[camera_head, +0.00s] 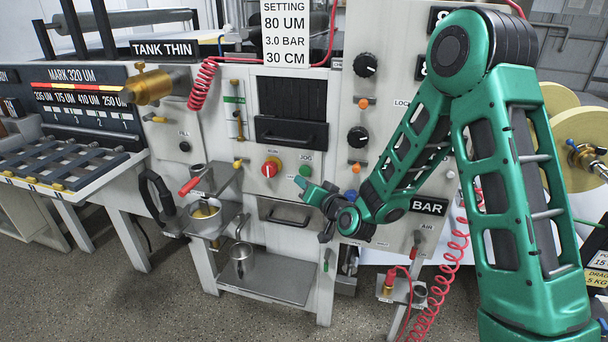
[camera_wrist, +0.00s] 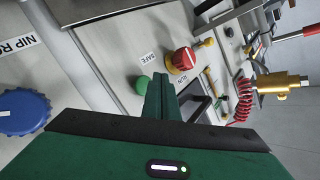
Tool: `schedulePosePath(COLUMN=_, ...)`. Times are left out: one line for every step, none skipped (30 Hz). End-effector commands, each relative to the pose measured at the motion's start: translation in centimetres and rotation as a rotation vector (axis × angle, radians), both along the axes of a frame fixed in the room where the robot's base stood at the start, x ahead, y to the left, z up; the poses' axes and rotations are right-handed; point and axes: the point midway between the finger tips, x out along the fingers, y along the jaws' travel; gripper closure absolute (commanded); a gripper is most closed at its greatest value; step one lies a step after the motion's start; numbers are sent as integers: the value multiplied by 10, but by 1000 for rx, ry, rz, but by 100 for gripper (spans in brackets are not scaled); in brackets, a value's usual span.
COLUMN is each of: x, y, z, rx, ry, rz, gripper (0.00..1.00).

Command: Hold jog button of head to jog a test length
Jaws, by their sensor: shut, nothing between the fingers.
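The green jog button (camera_head: 305,170) sits on the white machine front under a JOG label. To its left is the red knob (camera_head: 271,167) with a yellow ring under a RUN label. My gripper (camera_head: 299,182) is shut and empty, its fingertips just below and left of the jog button. In the wrist view the shut fingers (camera_wrist: 160,80) reach past the green button (camera_wrist: 143,84), which is partly beside them, and toward the red knob (camera_wrist: 183,60). I cannot tell whether the fingertips touch the button.
A blue knob (camera_wrist: 22,111) stands close to my gripper, by the NIP label. A drawer handle (camera_head: 285,215) lies below the button. A black-handled window (camera_head: 291,130) is above. A shelf with cups (camera_head: 205,210) juts out at left. Red coiled hoses (camera_head: 455,255) hang at right.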

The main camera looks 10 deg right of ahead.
Motion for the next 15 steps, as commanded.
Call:
schedulePosePath(x=5, y=-3, z=0, rx=0, ry=-1, rz=-2, gripper=100)
schedulePosePath(x=7, y=-3, z=0, rx=0, ry=-1, rz=-2, gripper=100)
schedulePosePath(x=9, y=-4, z=0, rx=0, ry=-1, rz=-2, gripper=100)
schedulePosePath(x=10, y=-4, z=0, rx=0, ry=-1, rz=-1, gripper=100)
schedulePosePath(x=11, y=-5, z=0, rx=0, ry=-1, rz=-1, gripper=100)
schedulePosePath(x=13, y=-5, z=0, rx=0, ry=0, rz=0, gripper=100)
schedulePosePath(x=13, y=-5, z=0, rx=0, ry=0, rz=0, gripper=100)
schedulePosePath(x=14, y=-6, z=0, rx=0, ry=0, rz=0, gripper=100)
schedulePosePath(x=14, y=-6, z=0, rx=-1, ry=-1, rz=1, gripper=100)
schedulePosePath(x=15, y=-6, z=0, rx=-1, ry=-1, rz=1, gripper=100)
schedulePosePath(x=15, y=-6, z=0, rx=-1, ry=-1, rz=1, gripper=100)
schedulePosePath(x=15, y=-6, z=0, rx=-1, ry=-1, rz=1, gripper=100)
schedulePosePath(x=15, y=-6, z=0, rx=-1, ry=0, rz=0, gripper=100)
schedulePosePath(x=15, y=-6, z=0, rx=-1, ry=0, rz=0, gripper=100)
schedulePosePath(x=15, y=-6, z=0, rx=-1, ry=0, rz=0, gripper=100)
